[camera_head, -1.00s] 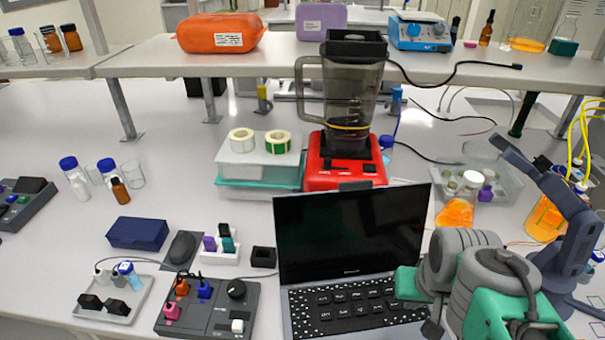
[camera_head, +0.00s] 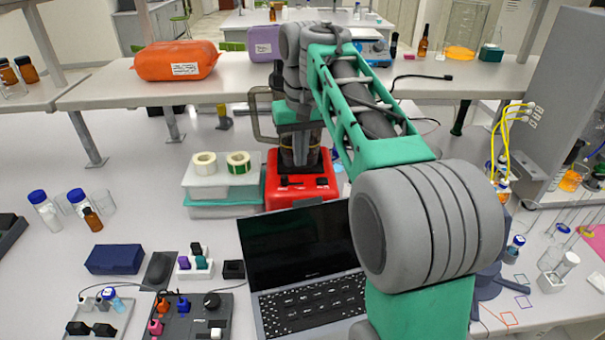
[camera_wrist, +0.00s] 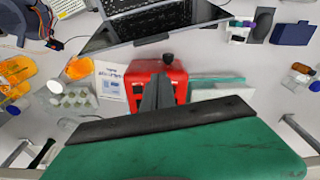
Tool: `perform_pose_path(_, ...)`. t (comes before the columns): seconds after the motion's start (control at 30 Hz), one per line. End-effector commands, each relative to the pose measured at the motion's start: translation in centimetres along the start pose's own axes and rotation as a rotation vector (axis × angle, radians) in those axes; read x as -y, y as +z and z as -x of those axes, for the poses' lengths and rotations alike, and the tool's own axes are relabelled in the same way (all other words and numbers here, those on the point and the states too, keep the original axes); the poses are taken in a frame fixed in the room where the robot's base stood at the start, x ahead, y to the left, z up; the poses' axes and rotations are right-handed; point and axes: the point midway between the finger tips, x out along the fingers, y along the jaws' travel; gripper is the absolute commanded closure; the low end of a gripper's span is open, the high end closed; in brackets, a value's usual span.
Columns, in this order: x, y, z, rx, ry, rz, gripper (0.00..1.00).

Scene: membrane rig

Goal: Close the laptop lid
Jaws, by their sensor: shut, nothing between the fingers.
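The laptop stands open on the bench. In the head view its dark lid (camera_head: 290,245) is raised at the back of the keyboard base (camera_head: 312,305), and my arm covers its right part. The laptop also shows at the top of the wrist view (camera_wrist: 160,22). My gripper (camera_head: 300,158) is behind the lid, pointing down in front of the blender's jar. In the wrist view my gripper (camera_wrist: 157,80) is shut and empty, its fingers overlapping the red blender base. I cannot tell whether it touches the blender; it looks apart from the lid.
The red blender (camera_head: 315,188) stands close behind the laptop. White and teal boxes (camera_head: 222,190) with two tape rolls are left of it. A control box (camera_head: 195,318), a mouse (camera_head: 158,270) and a blue case (camera_head: 113,259) lie left of the laptop. A raised shelf (camera_head: 240,92) runs behind.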

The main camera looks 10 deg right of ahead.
Motion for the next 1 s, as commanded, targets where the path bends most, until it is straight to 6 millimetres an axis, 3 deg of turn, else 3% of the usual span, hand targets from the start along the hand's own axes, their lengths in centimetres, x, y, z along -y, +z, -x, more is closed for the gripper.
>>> perform_pose_path(0.07,-0.1,-0.8,0.5,0.008,0.004,0.001,1.00)
perform_pose_path(0.17,-0.2,-0.8,-0.4,0.011,0.005,0.000,1.00)
perform_pose_path(0.67,-0.2,-0.7,-11.0,0.007,0.005,0.000,1.00)
perform_pose_path(0.7,-0.2,0.2,-9.1,0.002,0.005,0.000,1.00)
perform_pose_path(0.73,-0.2,0.7,-8.8,0.003,0.005,0.001,1.00)
perform_pose_path(1.0,-0.2,3.0,-8.1,0.008,0.004,0.000,1.00)
